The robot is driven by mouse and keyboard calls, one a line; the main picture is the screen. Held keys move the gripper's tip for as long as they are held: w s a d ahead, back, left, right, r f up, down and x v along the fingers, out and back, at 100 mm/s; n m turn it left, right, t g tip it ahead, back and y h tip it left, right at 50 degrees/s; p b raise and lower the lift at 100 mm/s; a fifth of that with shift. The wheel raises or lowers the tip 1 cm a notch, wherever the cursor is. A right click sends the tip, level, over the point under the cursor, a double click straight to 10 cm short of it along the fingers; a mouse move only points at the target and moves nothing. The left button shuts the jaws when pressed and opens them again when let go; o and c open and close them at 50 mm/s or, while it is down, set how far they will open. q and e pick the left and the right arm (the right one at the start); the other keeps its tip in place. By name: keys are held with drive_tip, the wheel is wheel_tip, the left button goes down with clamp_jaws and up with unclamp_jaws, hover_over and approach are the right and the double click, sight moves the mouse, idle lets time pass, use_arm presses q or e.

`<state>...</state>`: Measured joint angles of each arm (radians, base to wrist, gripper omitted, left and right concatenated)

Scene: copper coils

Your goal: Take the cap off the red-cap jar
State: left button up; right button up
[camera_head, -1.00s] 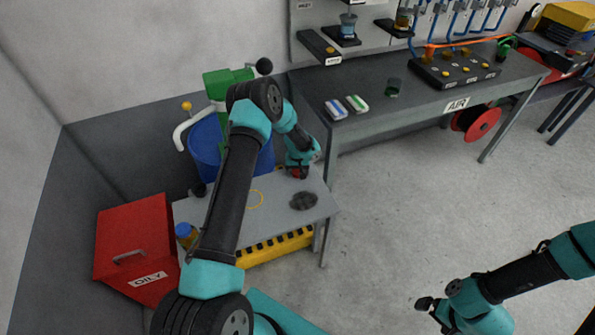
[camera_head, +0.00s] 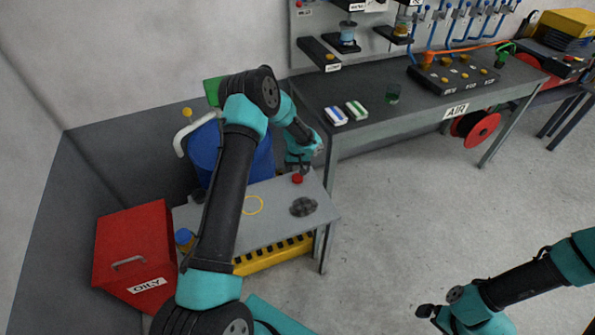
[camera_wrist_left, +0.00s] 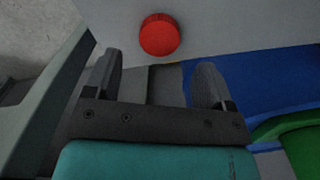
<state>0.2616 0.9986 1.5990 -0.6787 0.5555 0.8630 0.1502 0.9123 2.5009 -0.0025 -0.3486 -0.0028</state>
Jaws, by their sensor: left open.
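The red cap (camera_head: 297,179) shows at the back right of the grey bench top, just below my left gripper (camera_head: 299,166). In the left wrist view the red cap (camera_wrist_left: 160,34) is a round disc beyond the fingertips, with a gap to them. My left gripper (camera_wrist_left: 158,80) is open, with nothing between its fingers. No jar body shows under the cap, so I cannot tell whether it sits on a jar. My right gripper (camera_head: 430,309) is at the lower right, away from the bench; its jaws are too small to read.
A blue-capped amber jar (camera_head: 184,240) stands at the bench's left end, partly behind my left arm. A blue drum (camera_head: 205,150) and red OILY bin (camera_head: 135,258) stand close by.

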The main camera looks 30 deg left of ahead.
idle(0.4)
